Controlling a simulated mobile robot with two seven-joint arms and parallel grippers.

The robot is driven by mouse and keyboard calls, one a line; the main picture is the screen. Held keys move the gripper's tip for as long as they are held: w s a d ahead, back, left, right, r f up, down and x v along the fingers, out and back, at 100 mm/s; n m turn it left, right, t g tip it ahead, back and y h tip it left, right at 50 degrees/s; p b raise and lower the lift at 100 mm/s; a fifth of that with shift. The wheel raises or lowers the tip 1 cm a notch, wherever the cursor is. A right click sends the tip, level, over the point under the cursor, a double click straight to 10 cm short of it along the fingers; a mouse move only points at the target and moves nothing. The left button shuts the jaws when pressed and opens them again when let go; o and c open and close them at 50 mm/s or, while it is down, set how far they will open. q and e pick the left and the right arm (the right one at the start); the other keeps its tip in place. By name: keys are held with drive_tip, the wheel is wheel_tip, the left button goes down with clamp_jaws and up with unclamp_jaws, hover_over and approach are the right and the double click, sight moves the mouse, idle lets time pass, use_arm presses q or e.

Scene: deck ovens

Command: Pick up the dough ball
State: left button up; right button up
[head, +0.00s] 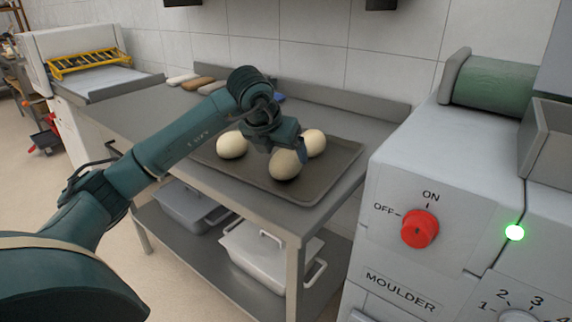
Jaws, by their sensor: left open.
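Three pale dough balls sit on a dark tray (335,170) on the steel table: one at the left (231,146), one at the front (284,168) and one at the right (315,141). My left gripper (287,150) reaches in from the left and points down over the front ball. It is open, and its fingers hide that ball's upper part. I cannot tell whether they touch the ball. My right gripper is out of view.
The moulder (400,285), with a red knob (420,229) and a lit green lamp (514,233), stands close at the right. Several long items (197,83) lie by the table's back wall. Lidded bins (262,262) fill the lower shelf.

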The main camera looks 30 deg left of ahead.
sight(283, 154)
use_arm(q)
drive_tip(key=x, duration=0.5)
drive_tip(key=shift+w+a+f, duration=0.1)
drive_tip(key=shift+w+f, duration=0.1)
drive_tip(key=shift+w, duration=0.05)
drive_tip(key=shift+c, duration=0.4)
drive_tip(key=shift+r, duration=0.1)
drive_tip(key=c, duration=1.1)
